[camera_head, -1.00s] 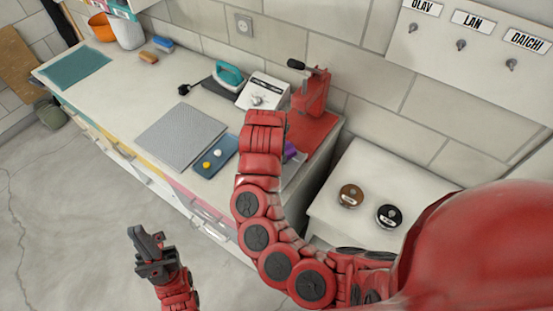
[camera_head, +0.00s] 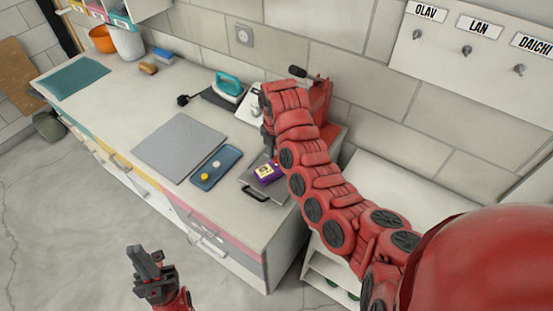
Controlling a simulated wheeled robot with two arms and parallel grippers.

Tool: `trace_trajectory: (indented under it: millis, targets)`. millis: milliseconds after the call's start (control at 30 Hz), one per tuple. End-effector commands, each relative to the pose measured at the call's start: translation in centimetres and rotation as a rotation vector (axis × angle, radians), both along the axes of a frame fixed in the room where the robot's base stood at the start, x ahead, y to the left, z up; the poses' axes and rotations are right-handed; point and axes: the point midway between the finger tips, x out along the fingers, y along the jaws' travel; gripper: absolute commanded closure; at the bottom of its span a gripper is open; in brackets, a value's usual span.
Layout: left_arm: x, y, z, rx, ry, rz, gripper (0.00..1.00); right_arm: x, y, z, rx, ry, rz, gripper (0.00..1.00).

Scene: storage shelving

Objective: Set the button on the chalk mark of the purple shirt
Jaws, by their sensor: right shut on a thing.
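The purple shirt (camera_head: 268,172) is a small folded piece with a pale yellow patch and a dark mark; it lies on a grey plate (camera_head: 249,183) with a black handle. A blue tray (camera_head: 229,162) left of it holds a yellow button-like piece (camera_head: 204,177) and a white one (camera_head: 216,164). My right gripper (camera_head: 268,143) is mostly hidden by its own arm, above the plate's far side and beyond the shirt. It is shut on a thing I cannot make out. My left gripper (camera_head: 150,265) hangs apart from everything over the floor; its jaw gap is unclear.
A red press (camera_head: 319,100) stands behind my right arm. A grey mat (camera_head: 180,145) lies left of the tray. A teal iron (camera_head: 229,83) and a white box (camera_head: 249,108) stand at the back. The counter's left-middle is clear.

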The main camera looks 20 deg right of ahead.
Motion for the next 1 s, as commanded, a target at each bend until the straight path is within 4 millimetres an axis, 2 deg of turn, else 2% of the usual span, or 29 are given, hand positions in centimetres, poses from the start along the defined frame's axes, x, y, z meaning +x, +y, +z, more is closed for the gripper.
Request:
trace_trajectory:
  millis: [233,267,300,367,500,833,867,1000]
  targets:
    - [0.0,0.0,-0.6,0.0,0.0,0.0,1.0,1.5,-0.6,0.1,0.002,-0.006,-0.004,1.0]
    - [0.0,0.0,0.9,0.0,0.001,0.0,1.0,1.3,-0.6,0.0,0.005,0.002,-0.005,1.0]
    - [0.0,0.0,1.7,0.0,0.0,0.0,1.0,1.1,-0.5,-0.9,0.006,0.006,-0.004,1.0]
    - [0.0,0.0,2.0,0.0,-0.001,0.0,1.0,1.1,-0.5,-2.0,0.006,0.006,-0.003,1.0]
    - [0.0,0.0,2.3,0.0,0.0,0.0,1.0,1.3,-0.5,-3.2,0.006,-0.001,-0.004,1.0]
    - [0.0,0.0,2.0,0.0,0.0,0.0,1.0,1.3,-0.5,-3.7,0.005,-0.002,-0.004,1.0]
    - [0.0,0.0,2.0,0.0,0.0,0.0,1.0,1.3,-0.5,-3.7,0.005,-0.002,-0.004,0.67]
    - [0.0,0.0,2.0,0.0,0.0,0.0,1.0,1.3,-0.5,-3.6,0.006,-0.003,-0.004,0.42]
